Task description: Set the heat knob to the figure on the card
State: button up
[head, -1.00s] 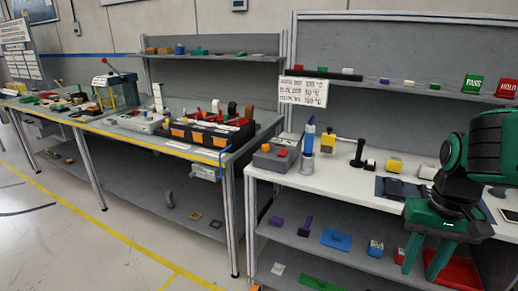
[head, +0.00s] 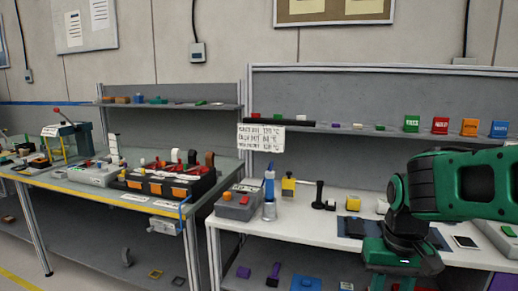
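A white card (head: 261,138) with several lines of dark print hangs at the left end of the right bench's back panel; its figures are too small to read surely. I cannot pick out the heat knob. A grey box (head: 237,205) with red and orange parts on top stands below the card, and a light grey module (head: 93,175) sits on the left bench; neither shows a clear knob. My gripper (head: 392,283) hangs at the lower right, below my green arm, in front of the right bench. Its fingers are cut off by the bottom edge.
A blue and white bottle (head: 269,195), a yellow block (head: 288,186) and a black upright tool (head: 319,196) stand on the white bench (head: 292,221). A black and orange tray (head: 168,183) fills the left bench's right end. Coloured signs (head: 440,125) line the upper shelf.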

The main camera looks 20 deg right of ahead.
aim_at(228, 195)
jog(key=u, duration=0.05)
jog(key=k, duration=1)
jog(key=z, duration=0.2)
jog(key=i, duration=1.3)
jog(key=u, duration=0.85)
jog(key=i, duration=0.6)
jog(key=u, duration=0.3)
